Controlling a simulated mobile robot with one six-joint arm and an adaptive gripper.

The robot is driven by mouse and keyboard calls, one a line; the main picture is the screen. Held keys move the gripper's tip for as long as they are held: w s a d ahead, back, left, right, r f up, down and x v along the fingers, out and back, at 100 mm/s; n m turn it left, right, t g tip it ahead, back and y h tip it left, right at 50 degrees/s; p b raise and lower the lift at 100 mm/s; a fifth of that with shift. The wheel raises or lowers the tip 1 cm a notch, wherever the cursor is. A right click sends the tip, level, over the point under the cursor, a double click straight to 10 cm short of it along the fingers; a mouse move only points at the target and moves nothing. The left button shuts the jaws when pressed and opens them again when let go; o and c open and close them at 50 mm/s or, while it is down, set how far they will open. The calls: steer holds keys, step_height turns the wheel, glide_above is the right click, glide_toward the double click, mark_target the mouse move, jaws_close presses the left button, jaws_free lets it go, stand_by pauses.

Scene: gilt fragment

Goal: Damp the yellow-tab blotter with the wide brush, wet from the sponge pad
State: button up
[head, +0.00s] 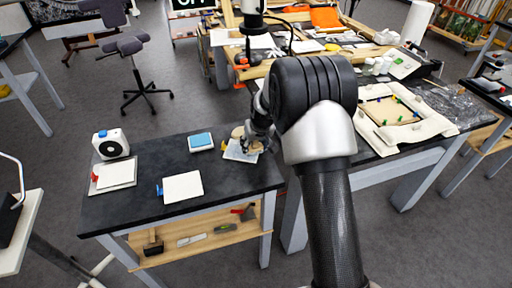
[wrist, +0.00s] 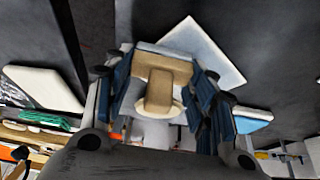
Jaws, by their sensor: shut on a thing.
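My gripper (head: 258,140) is low over the dark worktop near its right end. In the wrist view its fingers (wrist: 163,95) are shut on a tan wooden block with a raised grip, which I take to be the wide brush (wrist: 158,92). A pale sheet, probably the yellow-tab blotter (head: 236,154), lies beneath; its corner also shows in the wrist view (wrist: 206,48). I cannot tell whether the brush touches the sheet. The blue sponge pad (head: 201,139) sits in a white tray to the left of my gripper.
A blotter with a blue tab (head: 183,187) and one with a red tab (head: 115,175) lie on the left of the worktop. A white device with a dark round face (head: 111,144) stands behind them. The worktop (head: 225,190) is clear at front right.

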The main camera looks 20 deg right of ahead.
steer(key=shift+w+d, duration=0.1)
steer(key=shift+w, duration=1)
steer(key=shift+s+a+f+b, duration=0.15)
steer(key=shift+s+b, duration=0.15)
steer(key=shift+s, duration=0.95)
steer(key=shift+s+a+r+b, duration=0.1)
steer(key=shift+s+b, duration=0.15)
steer(key=shift+s, duration=1)
steer(key=shift+s+a+b, duration=0.15)
steer(key=shift+s+b, duration=0.15)
steer(key=shift+s, duration=1.2)
steer(key=shift+w+d+p, duration=0.2)
steer(key=shift+w+p, duration=0.3)
steer(key=shift+w, duration=1.5)
steer(key=shift+w+d+p, duration=0.2)
steer(key=shift+w+p, duration=0.25)
steer(key=shift+w, duration=1.5)
steer(key=shift+r+p, duration=1.9)
steer(key=shift+r, duration=1.1)
steer(key=shift+r+p, duration=0.95)
steer(key=shift+r, duration=0.55)
